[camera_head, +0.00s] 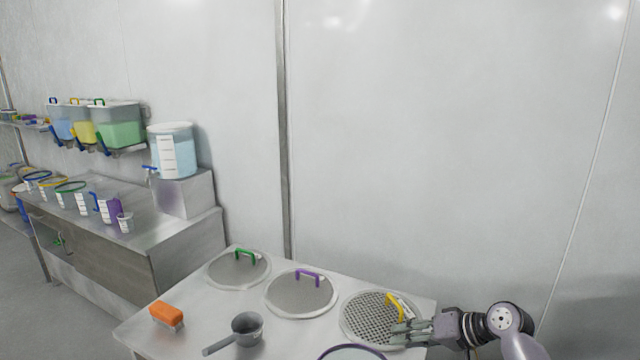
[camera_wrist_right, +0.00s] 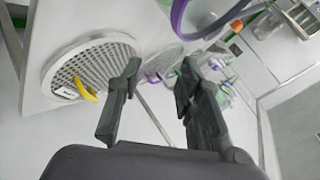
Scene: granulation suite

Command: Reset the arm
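My right gripper (camera_head: 408,333) is at the lower right in the head view, over the near right edge of a round perforated screen (camera_head: 362,318) with a yellow handle (camera_head: 394,306). In the right wrist view, the two dark fingers of the right gripper (camera_wrist_right: 155,90) stand apart with nothing between them. The perforated screen (camera_wrist_right: 68,72) and its yellow handle (camera_wrist_right: 87,91) show to the left of the fingers there. I cannot tell whether the gripper touches the screen. My left gripper is not in view.
The table (camera_head: 195,296) also holds a green-handled lid (camera_head: 237,270), a purple-handled lid (camera_head: 300,295), an orange brush (camera_head: 167,315) and a grey scoop (camera_head: 246,328). A round rim (camera_head: 352,350) is cut off at the bottom. A steel counter (camera_head: 150,225) with containers stands left.

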